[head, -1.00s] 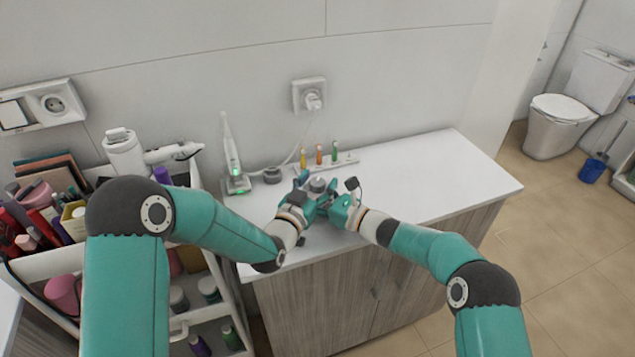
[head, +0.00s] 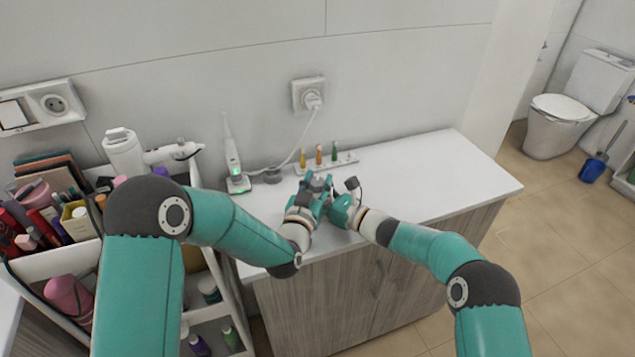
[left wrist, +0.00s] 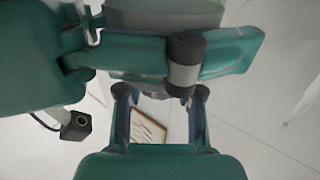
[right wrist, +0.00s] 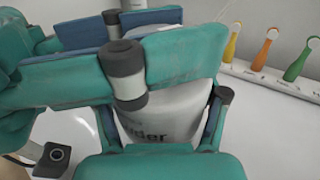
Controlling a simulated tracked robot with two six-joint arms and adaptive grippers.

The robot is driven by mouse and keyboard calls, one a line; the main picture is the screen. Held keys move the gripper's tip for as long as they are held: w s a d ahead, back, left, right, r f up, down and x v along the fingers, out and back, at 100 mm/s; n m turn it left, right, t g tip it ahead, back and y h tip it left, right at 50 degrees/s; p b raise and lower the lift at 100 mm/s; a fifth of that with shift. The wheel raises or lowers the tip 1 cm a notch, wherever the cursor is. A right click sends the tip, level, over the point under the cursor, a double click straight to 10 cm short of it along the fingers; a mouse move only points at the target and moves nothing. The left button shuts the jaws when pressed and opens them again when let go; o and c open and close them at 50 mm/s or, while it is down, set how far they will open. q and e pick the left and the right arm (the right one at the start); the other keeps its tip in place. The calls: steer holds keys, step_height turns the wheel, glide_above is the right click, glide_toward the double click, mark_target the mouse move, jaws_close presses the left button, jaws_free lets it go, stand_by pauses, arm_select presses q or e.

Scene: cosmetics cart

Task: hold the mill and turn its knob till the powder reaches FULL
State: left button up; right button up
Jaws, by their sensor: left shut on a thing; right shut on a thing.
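The mill (right wrist: 165,120) is a pale body with dark lettering, partly readable as "wder", between my right gripper's fingers in the right wrist view. My right gripper (head: 336,204) is shut on the mill's body. The two grippers are close together over the counter and hide most of the mill in the head view. The powder and the FULL mark are hidden.
A white counter (head: 435,180) is clear to the right. Behind the grippers stands a rack (head: 345,161) with yellow, orange and green items. A white upright device (head: 234,170) with a green light stands at the left. A crowded cosmetics cart (head: 65,255) is further left.

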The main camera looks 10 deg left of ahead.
arm_select(q)
steer(key=shift+n+y, duration=1.3)
steer(key=shift+y, duration=0.8)
steer(key=o, duration=1.2)
steer(key=s, duration=0.4)
steer(key=s+d, duration=0.1)
steer(key=s, duration=0.3)
steer(key=s+d, duration=0.1)
steer(key=s, duration=0.2)
steer(key=shift+s, duration=0.4)
